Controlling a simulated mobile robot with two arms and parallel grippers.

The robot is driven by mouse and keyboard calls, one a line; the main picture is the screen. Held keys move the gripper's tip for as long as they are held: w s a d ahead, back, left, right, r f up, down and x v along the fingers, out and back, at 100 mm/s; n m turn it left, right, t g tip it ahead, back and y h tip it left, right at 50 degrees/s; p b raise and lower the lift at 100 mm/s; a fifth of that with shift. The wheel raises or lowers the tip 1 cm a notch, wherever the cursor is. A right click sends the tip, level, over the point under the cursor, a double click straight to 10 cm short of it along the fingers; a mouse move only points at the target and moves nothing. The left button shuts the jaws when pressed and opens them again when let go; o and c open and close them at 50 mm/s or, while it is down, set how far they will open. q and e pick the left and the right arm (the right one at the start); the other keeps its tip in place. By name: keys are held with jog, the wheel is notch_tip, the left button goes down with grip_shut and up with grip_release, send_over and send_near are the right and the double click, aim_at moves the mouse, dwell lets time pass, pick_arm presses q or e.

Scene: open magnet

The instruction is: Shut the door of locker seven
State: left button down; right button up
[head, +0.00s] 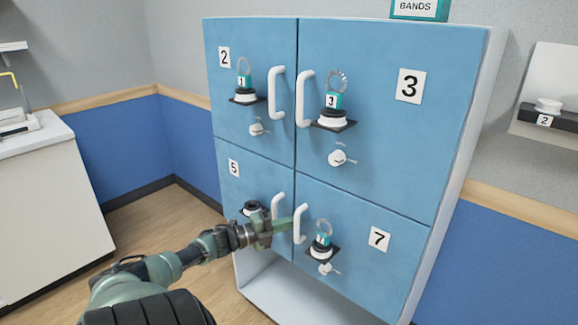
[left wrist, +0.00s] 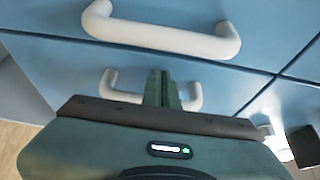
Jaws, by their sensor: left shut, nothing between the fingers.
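Locker seven's door (head: 365,260) is the blue lower right one, marked by a 7 label (head: 380,239). It looks flush with the locker front. Its white handle (head: 300,224) is at its left edge, and a teal tag (head: 321,241) sits on a black bracket below and right of it. My left gripper (head: 296,221) is shut and empty, its fingertips by that handle. In the left wrist view the shut fingers (left wrist: 162,88) cover the middle of locker seven's handle (left wrist: 192,97); I cannot tell whether they touch. My right gripper is not in view.
Locker five's handle (head: 277,206) is just left of my fingers. Above are doors two (head: 225,90) and three (head: 390,140), with handles, tagged black brackets and keyholes. A teal BANDS box (head: 420,8) is on top. A white cabinet (head: 50,215) stands left; floor between is clear.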

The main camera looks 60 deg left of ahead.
pick_arm(q)
jog(key=shift+w+a+r, duration=0.2)
jog(key=shift+a+r, duration=0.05)
jog(key=shift+r, duration=0.2)
jog(key=shift+w+a+r, duration=0.15)
jog(key=shift+a+r, duration=0.1)
jog(key=shift+r, duration=0.2)
jog(key=s+f, duration=0.1)
jog(key=s, duration=0.7)
jog(key=shift+a+f+p, duration=0.2)
jog(key=shift+f+p, duration=0.15)
jog(key=shift+p, duration=0.1)
jog(key=shift+s, duration=0.15)
